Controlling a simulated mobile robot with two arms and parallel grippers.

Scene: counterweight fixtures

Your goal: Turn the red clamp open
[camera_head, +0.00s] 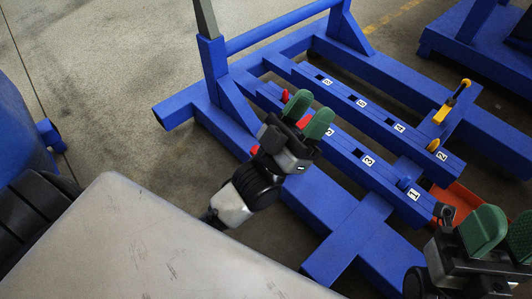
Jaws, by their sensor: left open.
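The red clamp is mostly hidden behind my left gripper. Small red parts show: a red tip (285,95) just left of the fingers, a bit of red between the fingers, and another bit left of the gripper body. My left gripper (309,113) has green finger pads, is open, and is over the blue fixture's rail at the clamp. I cannot tell whether it touches the clamp. My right gripper (503,228) is at the lower right, away from the red clamp, with a gap between its green fingers.
The blue fixture frame (345,240) has rails with numbered labels. An orange-red part (460,198) lies near the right gripper. A grey surface (150,245) fills the lower left. Another blue frame (480,55) stands upper right.

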